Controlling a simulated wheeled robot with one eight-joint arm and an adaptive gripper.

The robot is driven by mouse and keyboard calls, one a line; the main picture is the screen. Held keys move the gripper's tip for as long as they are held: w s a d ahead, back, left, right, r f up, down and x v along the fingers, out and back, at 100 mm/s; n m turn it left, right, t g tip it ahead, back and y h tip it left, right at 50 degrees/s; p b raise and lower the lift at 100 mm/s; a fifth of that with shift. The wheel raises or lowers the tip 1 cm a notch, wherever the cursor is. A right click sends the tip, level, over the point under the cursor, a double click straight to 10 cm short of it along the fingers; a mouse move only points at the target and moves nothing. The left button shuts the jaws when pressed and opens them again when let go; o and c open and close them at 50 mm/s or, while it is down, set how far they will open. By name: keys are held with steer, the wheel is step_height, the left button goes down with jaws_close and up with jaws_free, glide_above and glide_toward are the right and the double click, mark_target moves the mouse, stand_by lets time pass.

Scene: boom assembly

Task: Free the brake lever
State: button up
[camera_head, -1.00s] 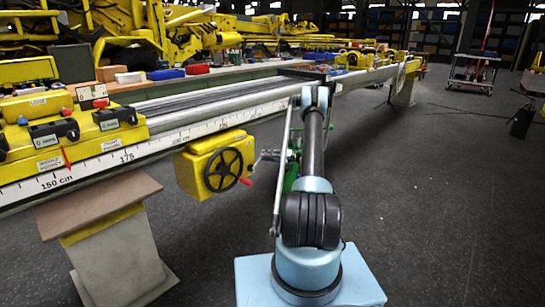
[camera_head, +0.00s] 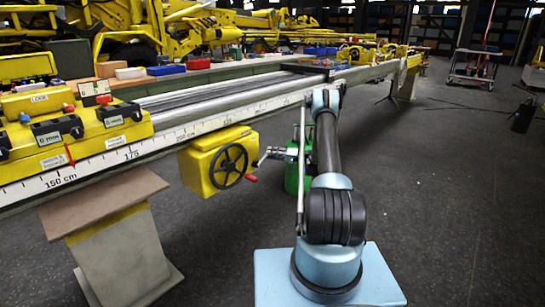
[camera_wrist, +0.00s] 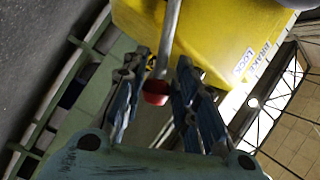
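A yellow box with the words BRAKE and LOCK (camera_wrist: 215,30) fills the top of the wrist view. In front of it, a grey lever rod (camera_wrist: 170,35) ends in a red tip (camera_wrist: 157,92). My gripper (camera_wrist: 157,88) is open, with one finger on each side of the red tip. Gaps show between fingers and tip. In the head view, a yellow box with a black handwheel (camera_head: 229,166) and red knob hangs under the rail. My gripper (camera_head: 268,155) is just right of that wheel, small there. The lever cannot be made out in the head view.
The long rail with a centimetre scale (camera_head: 190,137) runs across above the box. A grey pedestal (camera_head: 118,250) stands under the rail at left.

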steer(key=o, duration=0.4)
steer(key=shift+w+f, duration=0.15)
steer(key=shift+f, duration=0.1)
steer(key=shift+r, duration=0.1)
steer(key=v, duration=1.2)
